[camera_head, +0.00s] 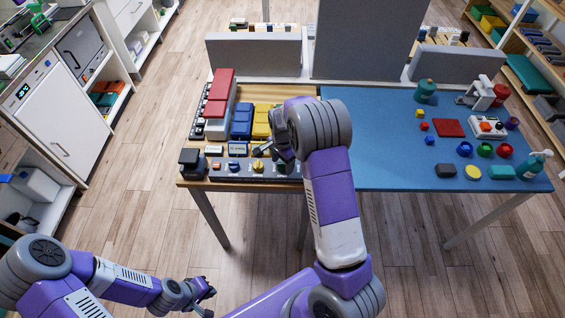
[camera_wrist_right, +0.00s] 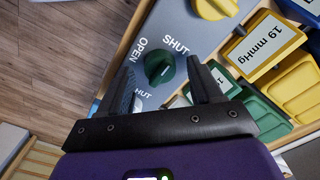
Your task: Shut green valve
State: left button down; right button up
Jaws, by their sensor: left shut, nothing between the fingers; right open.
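The green valve (camera_wrist_right: 158,69) is a dark green knob on a grey panel, with OPEN and SHUT lettering around it in the right wrist view. I cannot tell for sure which label it points at. My right gripper (camera_wrist_right: 160,62) is open, one finger on each side of the knob; whether they touch it I cannot tell. In the head view my right arm mostly hides the green valve, which sits at the right end of the panel (camera_head: 226,179). My left gripper (camera_head: 205,291) is shut and empty, low over the floor, away from the table.
A yellow knob (camera_head: 258,166) and a blue knob (camera_head: 236,165) sit on the same panel, left of my right arm. Yellow bins (camera_wrist_right: 300,85) and green bins (camera_wrist_right: 262,112) stand close to the right finger. A blue mat (camera_head: 385,165) with small objects covers the table's right side.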

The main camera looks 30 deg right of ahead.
aim_at(283, 164)
notch_tip(283, 164, up, 7)
jog(key=shift+f+p, duration=0.1)
jog(key=shift+p, duration=0.4)
